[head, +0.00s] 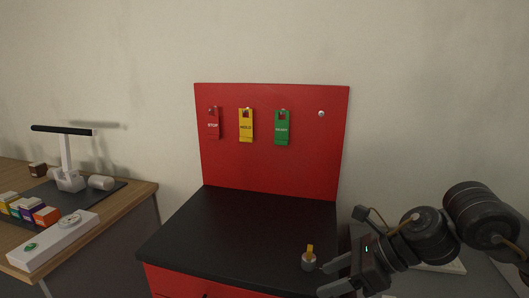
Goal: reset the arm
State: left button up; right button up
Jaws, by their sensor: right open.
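My right arm comes in from the right, and its gripper (337,277) is low in the head view, over or near the front right of the black-topped cabinet. Its two fingers are apart and point left, with nothing seen between them. A small grey round piece with a yellow upright tab (309,258) stands on the black top just left of the fingertips, apart from them. My left gripper is not in view.
A red board (270,165) behind the black top (245,235) carries red STOP (213,125), yellow (246,127) and green (282,129) tags, plus a bare peg (321,114). A wooden table (142,190) at left holds colored boxes (33,209) and a white panel (55,240). The black top's middle is clear.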

jog(key=a+f+m+t+y, duration=0.3)
jog(key=a+f+m+t, duration=0.35)
jog(key=m, duration=0.95)
jog(key=s+d+f+m+t+h, duration=0.1)
jog(key=s+d+f+m+h, duration=0.1)
jog(key=d+f+m+h, duration=0.5)
jog(key=s+d+f+m+t+h, duration=0.1)
jog(key=f+m, duration=0.4)
jog(key=m, duration=0.7)
jog(key=s+d+f+m+g+h, duration=0.2)
jog(key=s+d+f+m+g, duration=0.3)
jog(key=s, duration=0.4)
jog(key=s+d+f+m+g+h, duration=0.2)
jog(key=s+d+f+m, duration=0.2)
jog(key=s+f+m, duration=0.45)
jog(key=s+f+n+g, duration=0.1)
jog(key=s+f, duration=0.1)
jog(key=f, duration=1.1)
jog(key=s+f+n+g, duration=0.1)
jog(key=s+f, duration=0.1)
jog(key=f, duration=1.1)
jog(key=s+d+f, duration=0.3)
jog(key=s+f, duration=1.2)
jog(key=shift+s+d+g, duration=0.2)
jog(key=shift+s+g, duration=0.15)
jog(key=shift+g, duration=0.1)
